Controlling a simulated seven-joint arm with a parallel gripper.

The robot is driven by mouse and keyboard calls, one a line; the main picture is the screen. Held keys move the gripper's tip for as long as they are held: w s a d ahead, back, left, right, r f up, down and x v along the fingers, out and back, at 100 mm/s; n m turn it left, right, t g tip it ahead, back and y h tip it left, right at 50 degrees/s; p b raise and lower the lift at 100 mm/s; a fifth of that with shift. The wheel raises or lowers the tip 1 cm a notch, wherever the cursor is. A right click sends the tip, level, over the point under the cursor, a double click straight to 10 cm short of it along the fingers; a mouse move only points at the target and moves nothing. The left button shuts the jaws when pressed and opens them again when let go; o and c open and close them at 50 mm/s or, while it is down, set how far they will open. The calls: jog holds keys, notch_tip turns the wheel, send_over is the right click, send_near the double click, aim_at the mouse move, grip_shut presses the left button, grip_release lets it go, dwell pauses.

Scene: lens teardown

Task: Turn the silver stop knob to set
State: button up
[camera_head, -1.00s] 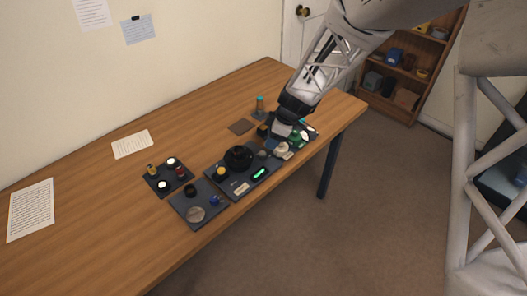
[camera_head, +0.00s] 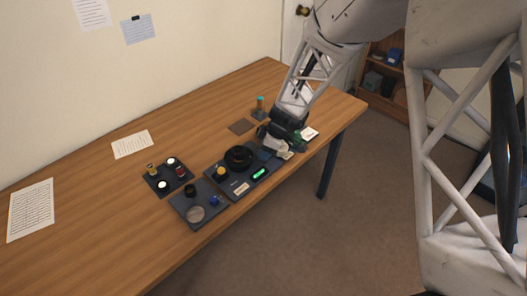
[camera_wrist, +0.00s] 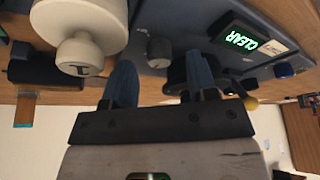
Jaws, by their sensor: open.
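The silver stop knob (camera_wrist: 160,50) is a small grey knob on the dark plate, seen in the wrist view between and just beyond my fingertips. My gripper (camera_wrist: 160,66) is open, one blue finger to each side of the knob's line, with nothing held between them. I cannot tell whether the fingers reach down around the knob. In the head view my gripper (camera_head: 268,144) is over the plate's right end and hides the knob.
A large cream knob (camera_wrist: 80,40) stands close beside my left finger in the wrist view. A black ring-shaped lens part (camera_head: 239,157) sits on the plate. A small tray (camera_head: 160,186) with bottles and a tray with a disc (camera_head: 195,214) lie left. The table's left side is mostly clear.

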jog(key=shift+a+f, duration=0.25)
jog(key=shift+f, duration=0.45)
jog(key=c, duration=0.9)
jog(key=shift+c, duration=0.2)
jog(key=shift+m, duration=0.5)
jog(key=m+t+h, duration=0.1)
jog(key=m+t, duration=0.1)
jog(key=m, duration=0.3)
jog(key=shift+a, duration=0.1)
jog(key=shift+m+t+h, duration=0.4)
jog(key=shift+m+t, duration=0.2)
jog(key=shift+m, duration=1.1)
jog(key=shift+m+t+h, duration=0.3)
jog(key=shift+m+h, duration=0.3)
jog(key=shift+m, duration=1)
